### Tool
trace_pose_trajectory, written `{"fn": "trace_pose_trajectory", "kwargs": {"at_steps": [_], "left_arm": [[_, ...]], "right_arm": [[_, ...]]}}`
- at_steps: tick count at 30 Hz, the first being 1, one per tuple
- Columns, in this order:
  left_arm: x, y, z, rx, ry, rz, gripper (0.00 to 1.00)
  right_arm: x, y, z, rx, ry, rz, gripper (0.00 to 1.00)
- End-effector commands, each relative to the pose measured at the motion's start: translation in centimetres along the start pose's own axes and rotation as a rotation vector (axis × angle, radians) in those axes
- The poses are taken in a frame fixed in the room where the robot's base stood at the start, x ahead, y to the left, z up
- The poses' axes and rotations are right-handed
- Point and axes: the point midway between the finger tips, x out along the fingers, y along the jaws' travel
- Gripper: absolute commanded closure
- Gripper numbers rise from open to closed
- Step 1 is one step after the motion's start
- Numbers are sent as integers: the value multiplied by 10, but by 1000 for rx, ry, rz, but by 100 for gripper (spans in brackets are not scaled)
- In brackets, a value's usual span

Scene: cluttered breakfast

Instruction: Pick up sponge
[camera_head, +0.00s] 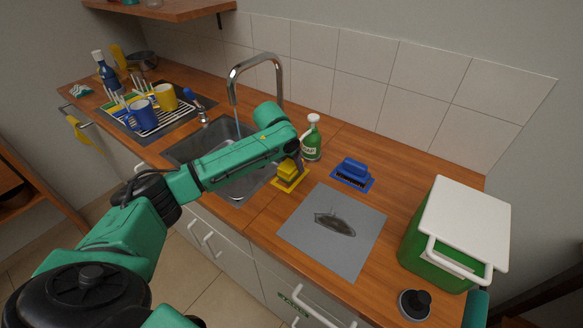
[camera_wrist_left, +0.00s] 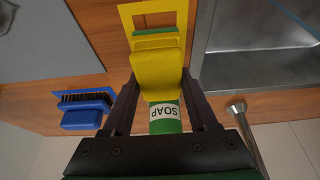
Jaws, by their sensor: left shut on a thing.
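The yellow sponge (camera_head: 288,172) is at the yellow-framed mat (camera_head: 294,187) between the sink and the grey mat. In the left wrist view, the sponge (camera_wrist_left: 157,72) is between the two dark fingers and some green shows at its far edge. My left gripper (camera_head: 293,158) reaches it from above and is shut on it. The left gripper's fingers (camera_wrist_left: 162,100) flank the sponge in the wrist view. I cannot tell whether the sponge touches the mat. My right gripper is not in view.
A green soap bottle (camera_head: 312,140) stands close behind the sponge. A blue brush (camera_head: 353,171) lies to the right on a blue-framed mat. The sink (camera_head: 232,187) is left. A grey mat (camera_head: 305,238) with a dark stain and a green bin (camera_head: 412,246) are right.

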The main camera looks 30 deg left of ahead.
Motion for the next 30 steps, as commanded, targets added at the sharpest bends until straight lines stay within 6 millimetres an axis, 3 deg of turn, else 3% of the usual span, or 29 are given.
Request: {"fn": "trace_pose_trajectory", "kwargs": {"at_steps": [4,11,18,30], "left_arm": [[-19,0,-8,0,3,-1,94],[-35,-1,46,5,-4,-6,94],[-63,-3,116,5,-9,-12,94],[-86,0,156,2,-1,-3,94]], "right_arm": [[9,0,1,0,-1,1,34],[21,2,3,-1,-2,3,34],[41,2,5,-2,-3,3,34],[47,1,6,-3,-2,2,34]]}}
